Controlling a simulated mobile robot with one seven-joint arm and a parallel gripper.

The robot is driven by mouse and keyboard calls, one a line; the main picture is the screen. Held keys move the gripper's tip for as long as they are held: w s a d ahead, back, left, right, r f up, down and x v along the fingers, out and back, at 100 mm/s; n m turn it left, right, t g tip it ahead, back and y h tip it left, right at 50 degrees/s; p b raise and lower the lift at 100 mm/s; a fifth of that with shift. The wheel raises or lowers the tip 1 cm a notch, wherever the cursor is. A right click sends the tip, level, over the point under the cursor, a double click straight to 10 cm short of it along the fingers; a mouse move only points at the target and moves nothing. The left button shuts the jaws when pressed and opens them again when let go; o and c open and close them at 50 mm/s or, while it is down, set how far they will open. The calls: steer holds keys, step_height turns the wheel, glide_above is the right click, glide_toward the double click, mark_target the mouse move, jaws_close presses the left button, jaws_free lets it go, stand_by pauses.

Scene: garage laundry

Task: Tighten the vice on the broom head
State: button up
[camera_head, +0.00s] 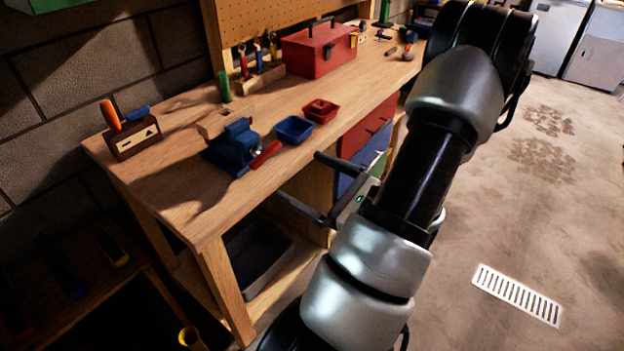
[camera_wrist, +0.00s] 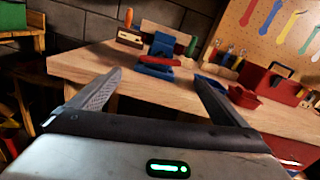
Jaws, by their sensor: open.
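The blue vice (camera_head: 232,148) is mounted near the front edge of the wooden workbench (camera_head: 185,195), with a red handle (camera_head: 265,155) pointing towards the front edge. In the wrist view the vice (camera_wrist: 158,55) and its red handle (camera_wrist: 160,61) are straight ahead. A pale wooden block (camera_head: 214,124), which looks like the broom head, is at the vice's far side. I cannot tell whether the jaws touch it. My gripper (camera_head: 300,176) is open and empty, in front of the bench edge and apart from the handle. Both fingers also show in the wrist view (camera_wrist: 157,77).
A blue tray (camera_head: 294,130) and a red tray (camera_head: 320,111) stand right of the vice. A red toolbox (camera_head: 318,50) is farther back. A wooden block with orange and blue handles (camera_head: 132,136) is at the left end. A dark bin (camera_head: 256,262) sits below.

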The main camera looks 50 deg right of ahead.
steer(key=shift+s, duration=0.5)
steer(key=shift+c, duration=0.2)
